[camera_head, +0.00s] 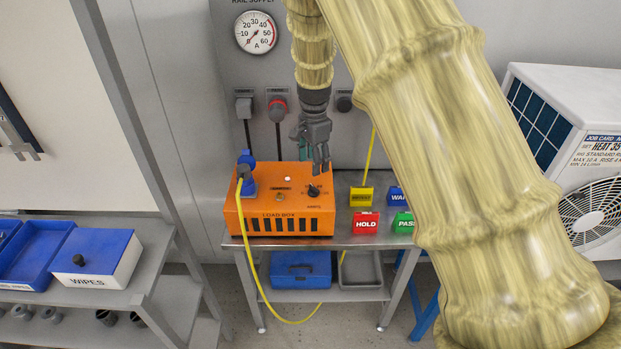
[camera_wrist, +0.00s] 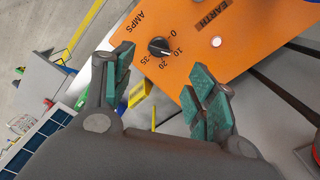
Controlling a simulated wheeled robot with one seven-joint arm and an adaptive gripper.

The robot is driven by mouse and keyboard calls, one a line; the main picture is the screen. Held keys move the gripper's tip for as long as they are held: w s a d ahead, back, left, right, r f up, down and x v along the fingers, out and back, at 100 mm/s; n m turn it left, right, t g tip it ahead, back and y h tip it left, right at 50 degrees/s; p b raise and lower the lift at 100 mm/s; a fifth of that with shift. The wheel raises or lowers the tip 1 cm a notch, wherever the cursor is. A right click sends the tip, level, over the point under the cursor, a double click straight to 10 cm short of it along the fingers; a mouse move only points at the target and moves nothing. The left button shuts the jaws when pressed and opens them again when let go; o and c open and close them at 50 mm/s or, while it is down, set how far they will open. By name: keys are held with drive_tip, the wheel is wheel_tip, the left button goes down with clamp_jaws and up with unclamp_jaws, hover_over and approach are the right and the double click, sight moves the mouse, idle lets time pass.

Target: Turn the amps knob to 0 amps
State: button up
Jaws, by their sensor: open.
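The amps knob (camera_head: 313,191) is a small black dial on the top of the orange load box (camera_head: 233,216). In the wrist view the knob (camera_wrist: 158,46) is ringed by the marks 0, 10, 20 and 35, with AMPS printed beside it. A pale mark on the knob seems to face the 10 side, but it is too small to be sure. My gripper (camera_head: 320,171) is above the knob, fingers pointing down. In the wrist view my gripper (camera_wrist: 163,84) is open and empty, its green pads apart, with the knob beyond the gap and not between them.
A blue plug with a yellow cable (camera_head: 247,172) stands on the box's left. Yellow, red HOLD (camera_head: 366,222), blue and green PASS blocks stand right of the box. A round gauge (camera_head: 256,33) hangs on the panel behind. My arm covers much of the right side.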

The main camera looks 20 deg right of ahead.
sight(314, 187)
drive_tip(key=shift+s+f+p, duration=0.1)
drive_tip(key=shift+f+p, duration=0.2)
drive_tip(key=shift+f, duration=0.25)
drive_tip(key=shift+f+p, duration=1.75)
drive_tip(key=shift+f, duration=2.9)
drive_tip(key=c, duration=1)
